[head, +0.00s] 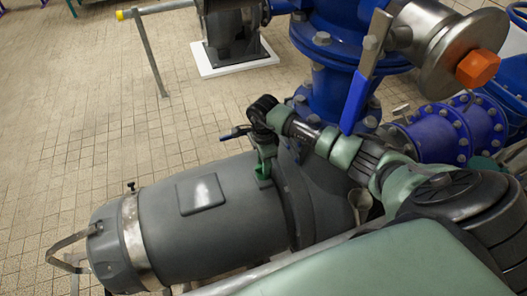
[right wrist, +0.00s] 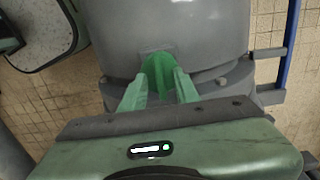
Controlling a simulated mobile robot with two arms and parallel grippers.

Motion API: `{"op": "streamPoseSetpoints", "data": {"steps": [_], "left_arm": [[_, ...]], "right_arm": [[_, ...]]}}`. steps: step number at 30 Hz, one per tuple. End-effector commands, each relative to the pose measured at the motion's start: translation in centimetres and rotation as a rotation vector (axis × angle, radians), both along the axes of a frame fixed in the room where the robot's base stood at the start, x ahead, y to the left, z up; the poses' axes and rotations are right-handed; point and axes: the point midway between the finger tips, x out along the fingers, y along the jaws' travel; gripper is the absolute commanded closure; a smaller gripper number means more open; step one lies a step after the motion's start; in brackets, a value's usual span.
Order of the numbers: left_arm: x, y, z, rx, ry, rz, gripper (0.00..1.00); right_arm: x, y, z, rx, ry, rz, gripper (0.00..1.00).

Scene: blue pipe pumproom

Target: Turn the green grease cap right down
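The green grease cap (right wrist: 157,72) sits on the grey motor housing, close to its flange. In the right wrist view it lies between the two pale green fingers of my right gripper (right wrist: 160,88), with no clear gap on either side. The fingers look shut on it; its lower part is hidden between them. In the head view my right arm reaches in from the right and my right gripper (head: 263,158) points down at the cap (head: 262,173). My left gripper is not in view.
The grey motor (head: 215,225) lies across the lower left. A blue pipe (head: 335,92) with a blue-handled lever (head: 356,100) stands just behind my right arm. An orange hex knob (head: 477,68) is at upper right. Tiled floor (head: 90,110) is open at left.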

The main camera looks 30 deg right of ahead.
Motion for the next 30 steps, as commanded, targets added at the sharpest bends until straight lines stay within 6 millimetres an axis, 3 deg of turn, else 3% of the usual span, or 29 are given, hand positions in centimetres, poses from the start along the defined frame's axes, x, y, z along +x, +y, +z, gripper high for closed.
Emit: {"op": "streamPoseSetpoints", "data": {"steps": [5,9,21,30], "left_arm": [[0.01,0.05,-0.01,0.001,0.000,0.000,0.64],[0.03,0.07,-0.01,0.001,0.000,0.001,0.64],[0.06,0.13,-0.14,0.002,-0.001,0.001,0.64],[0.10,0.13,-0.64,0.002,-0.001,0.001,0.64]], "right_arm": [[0.01,0.01,-0.01,0.001,0.000,0.000,0.69],[0.01,0.01,0.01,0.001,0.000,0.000,1.00],[0.04,-0.02,0.02,0.001,-0.001,-0.035,1.00],[0.05,-0.02,-0.02,0.001,-0.001,-0.217,1.00]]}}
